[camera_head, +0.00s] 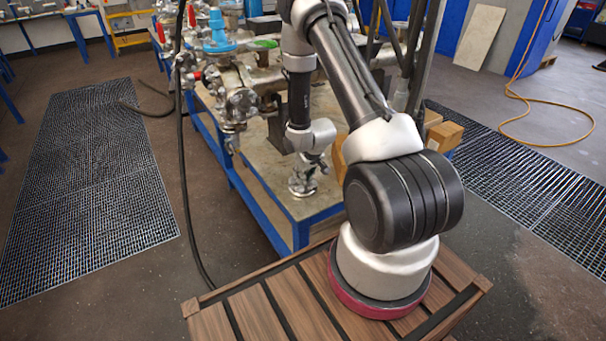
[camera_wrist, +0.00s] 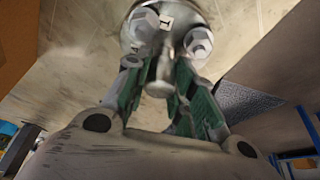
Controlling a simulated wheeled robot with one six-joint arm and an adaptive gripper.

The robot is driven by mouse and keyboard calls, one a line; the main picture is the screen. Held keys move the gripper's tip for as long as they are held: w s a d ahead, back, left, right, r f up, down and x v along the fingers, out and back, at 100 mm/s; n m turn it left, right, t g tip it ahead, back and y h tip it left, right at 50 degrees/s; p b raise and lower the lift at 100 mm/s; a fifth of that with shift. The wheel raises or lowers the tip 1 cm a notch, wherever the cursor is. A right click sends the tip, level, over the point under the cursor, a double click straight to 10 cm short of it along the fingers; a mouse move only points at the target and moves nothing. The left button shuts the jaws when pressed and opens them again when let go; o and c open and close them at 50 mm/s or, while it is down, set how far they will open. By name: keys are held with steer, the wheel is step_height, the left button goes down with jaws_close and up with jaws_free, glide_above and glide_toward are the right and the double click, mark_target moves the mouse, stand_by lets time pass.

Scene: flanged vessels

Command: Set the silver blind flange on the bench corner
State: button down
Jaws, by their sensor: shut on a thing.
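The silver blind flange (camera_head: 301,184) shows below my gripper (camera_head: 312,163) in the head view, over the near part of the bench top (camera_head: 270,170). In the wrist view the flange (camera_wrist: 185,14) is a round silver disc with bolts, at the top middle. My gripper (camera_wrist: 162,72) has its green-padded fingers shut on the flange's central stem. The flange looks roughly level. I cannot tell whether its underside touches the bench. The near bench corner (camera_head: 300,222) lies just below it in the picture.
Silver valves and pipework (camera_head: 235,100) with a blue-topped fitting (camera_head: 217,35) crowd the bench's left and far side. Cardboard-brown blocks (camera_head: 445,134) stand at the right, partly behind my arm. The bench top left of the flange is bare. Floor grating (camera_head: 90,180) lies to the left.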

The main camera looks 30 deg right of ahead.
steer(key=shift+f, duration=0.2)
steer(key=c, duration=0.6)
jaws_free()
steer(key=shift+f, duration=0.1)
steer(key=shift+r, duration=3.55)
steer(key=shift+s, duration=0.1)
